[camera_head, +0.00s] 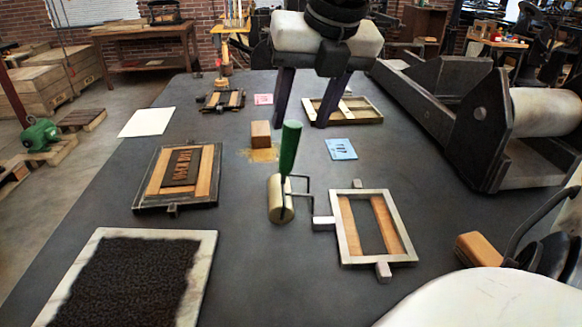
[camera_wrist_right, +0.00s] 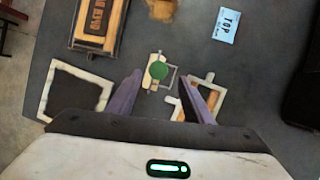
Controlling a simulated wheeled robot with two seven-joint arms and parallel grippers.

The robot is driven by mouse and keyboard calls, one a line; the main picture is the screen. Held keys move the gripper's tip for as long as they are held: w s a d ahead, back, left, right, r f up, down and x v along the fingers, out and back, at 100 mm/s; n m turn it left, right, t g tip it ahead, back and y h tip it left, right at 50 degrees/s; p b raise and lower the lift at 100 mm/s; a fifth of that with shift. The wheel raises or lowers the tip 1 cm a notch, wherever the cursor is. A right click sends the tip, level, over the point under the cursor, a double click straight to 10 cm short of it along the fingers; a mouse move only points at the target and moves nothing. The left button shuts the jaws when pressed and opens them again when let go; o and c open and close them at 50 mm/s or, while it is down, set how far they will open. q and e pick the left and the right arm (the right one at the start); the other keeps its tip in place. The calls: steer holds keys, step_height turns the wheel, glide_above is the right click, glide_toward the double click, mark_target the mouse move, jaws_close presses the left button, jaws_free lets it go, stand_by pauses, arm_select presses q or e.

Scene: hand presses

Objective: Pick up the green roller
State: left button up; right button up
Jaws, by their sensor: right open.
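The green roller stands on the dark table with its green handle (camera_head: 290,148) pointing up. Its pale cylinder (camera_head: 280,199) and wire frame are at the bottom. In the wrist view I look down on the round green handle end (camera_wrist_right: 158,70), which appears between my fingertips. My right gripper (camera_head: 301,123) is open and empty, with its two dark fingers pointing down. In the head view it appears above and beyond the handle, apart from it. The exact height gap is hard to tell. My left gripper is not in view.
An empty wood-lined metal frame (camera_head: 348,236) lies close right of the roller. A type frame (camera_head: 153,190) lies left, and a black inked slab (camera_head: 207,262) front left. A wooden block (camera_head: 261,134) and blue card (camera_head: 341,149) are behind. A press (camera_head: 480,114) stands at right.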

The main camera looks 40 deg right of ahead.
mark_target(294, 125)
steer(key=x, duration=0.6)
steer(key=shift+w+a+p, duration=0.1)
steer(key=shift+w+p, duration=0.2)
steer(key=shift+w, duration=0.05)
steer(key=shift+r, duration=0.1)
steer(key=shift+c, duration=0.2)
steer(key=c, duration=1)
